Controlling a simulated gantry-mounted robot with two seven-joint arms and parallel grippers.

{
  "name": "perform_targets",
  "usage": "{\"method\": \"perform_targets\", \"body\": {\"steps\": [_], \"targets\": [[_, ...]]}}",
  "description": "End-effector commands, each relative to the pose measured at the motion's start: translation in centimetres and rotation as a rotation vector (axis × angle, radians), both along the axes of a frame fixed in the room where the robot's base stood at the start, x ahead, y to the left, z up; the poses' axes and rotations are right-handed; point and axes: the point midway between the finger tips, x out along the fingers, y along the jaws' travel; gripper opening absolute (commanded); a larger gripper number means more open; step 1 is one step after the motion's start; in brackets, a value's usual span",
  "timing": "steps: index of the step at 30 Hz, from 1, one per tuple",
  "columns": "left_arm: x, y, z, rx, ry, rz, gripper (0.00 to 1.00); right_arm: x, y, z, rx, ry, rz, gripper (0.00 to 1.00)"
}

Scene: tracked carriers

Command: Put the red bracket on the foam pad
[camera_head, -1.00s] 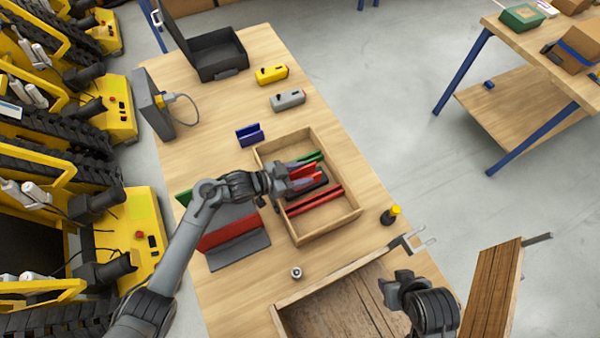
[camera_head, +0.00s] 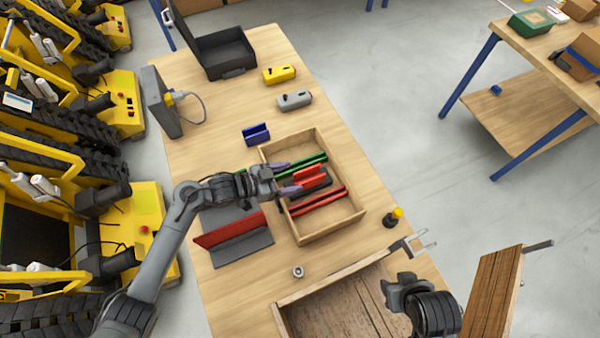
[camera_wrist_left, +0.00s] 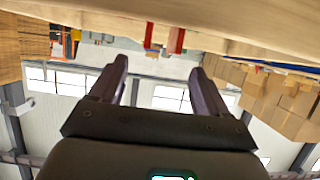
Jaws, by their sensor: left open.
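The red bracket (camera_head: 308,173) sits in the wooden tray, apparently on the dark foam pad (camera_head: 318,187), which shows below it. My left gripper (camera_head: 287,178) is open just left of the bracket, its fingers spread and the space between them empty. In the left wrist view the spread fingers (camera_wrist_left: 160,85) also hold nothing, and red pieces (camera_wrist_left: 176,40) show beyond them at the top. My right gripper (camera_head: 398,288) is at the lower right; its fingers are not clear.
The wooden tray (camera_head: 357,215) also holds long green and red strips. A blue bracket (camera_head: 256,134) lies behind it. A red and grey angled piece (camera_head: 235,238) lies left of the tray. A yellow-topped black item (camera_head: 393,217) stands to its right. A wooden box (camera_head: 290,305) is in front.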

Motion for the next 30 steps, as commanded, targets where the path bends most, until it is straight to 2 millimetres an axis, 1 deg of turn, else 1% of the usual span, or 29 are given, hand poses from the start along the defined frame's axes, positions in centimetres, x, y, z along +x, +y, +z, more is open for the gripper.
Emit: {"method": "perform_targets", "body": {"steps": [1, 6, 12, 17, 30], "targets": [[-0.5, 0.9, 0.4, 0.003, 0.001, 0.000, 0.76, 0.0, 0.0, 0.3, 0.001, 0.000, -0.001, 0.43], [-1.7, 3.1, 1.5, 0.003, -0.001, -0.001, 0.76, 0.0, 0.1, 0.7, 0.005, 0.000, -0.004, 0.43], [-2.6, 4.6, 2.2, 0.001, 0.001, -0.001, 0.76, 0.0, 0.2, 0.9, 0.007, 0.000, -0.005, 0.43], [-2.8, 4.9, 2.3, 0.000, 0.001, -0.002, 0.76, 0.0, 0.2, 0.9, 0.007, 0.000, -0.004, 0.43], [-2.8, 5.0, 2.6, 0.000, 0.000, -0.001, 0.76, 0.0, 0.0, 1.1, 0.000, 0.000, -0.001, 0.43]]}}
